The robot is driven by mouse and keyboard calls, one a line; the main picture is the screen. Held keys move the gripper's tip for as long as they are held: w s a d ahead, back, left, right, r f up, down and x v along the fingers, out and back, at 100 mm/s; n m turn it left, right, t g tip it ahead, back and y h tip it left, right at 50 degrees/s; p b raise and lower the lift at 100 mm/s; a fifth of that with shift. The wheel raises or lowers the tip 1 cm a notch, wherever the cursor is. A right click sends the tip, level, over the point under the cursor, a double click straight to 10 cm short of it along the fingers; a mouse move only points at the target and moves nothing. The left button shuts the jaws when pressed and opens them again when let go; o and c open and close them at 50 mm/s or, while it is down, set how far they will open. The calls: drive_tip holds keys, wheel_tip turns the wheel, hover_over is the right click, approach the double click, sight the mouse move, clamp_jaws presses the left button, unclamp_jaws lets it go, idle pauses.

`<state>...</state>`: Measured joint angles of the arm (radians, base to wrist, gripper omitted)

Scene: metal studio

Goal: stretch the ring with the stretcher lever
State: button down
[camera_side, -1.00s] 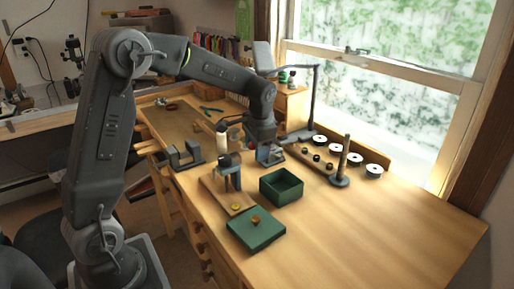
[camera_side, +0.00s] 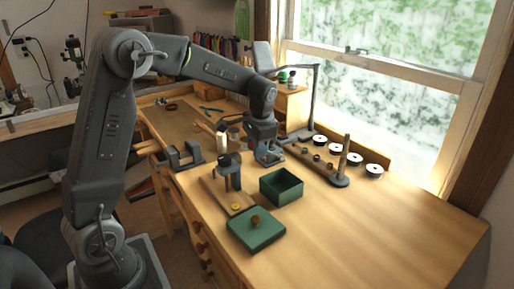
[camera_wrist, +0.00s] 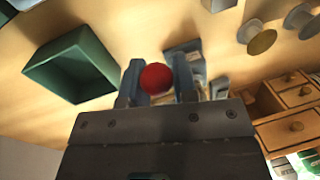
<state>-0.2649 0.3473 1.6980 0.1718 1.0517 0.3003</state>
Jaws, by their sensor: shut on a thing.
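The stretcher (camera_side: 270,157) is a small blue-grey metal device on the bench, right below my gripper (camera_side: 262,138) in the side view. In the wrist view a round red knob (camera_wrist: 156,78), which looks like the end of the stretcher lever, sits between the two fingers of my gripper (camera_wrist: 158,86). The fingers are shut on it. Part of the stretcher (camera_wrist: 186,48) shows just beyond the fingers, and the gripper body hides the rest. The lever's shaft is hidden behind the knob. I cannot make out the ring in either view.
An open green box (camera_side: 281,187) stands close by, with its green lid (camera_side: 256,230) nearer the front edge. A wooden-based press (camera_side: 229,178) and a grey block (camera_side: 183,155) are left. A post on a round base (camera_side: 342,165) stands right. The bench's right side is clear.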

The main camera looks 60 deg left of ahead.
drive_tip(key=w+r, duration=0.2)
drive_tip(key=w, duration=0.1)
drive_tip(key=shift+r, duration=0.4)
idle(0.9)
drive_tip(key=c, duration=0.9)
unclamp_jaws()
drive_tip(key=shift+s+f, duration=0.1)
drive_tip(key=r, duration=0.4)
drive_tip(key=d+r, duration=0.1)
drive_tip(key=r, duration=0.4)
drive_tip(key=d+r, duration=0.1)
drive_tip(key=r, duration=0.3)
drive_tip(key=shift+s+r, duration=0.15)
drive_tip(key=shift+r, duration=0.2)
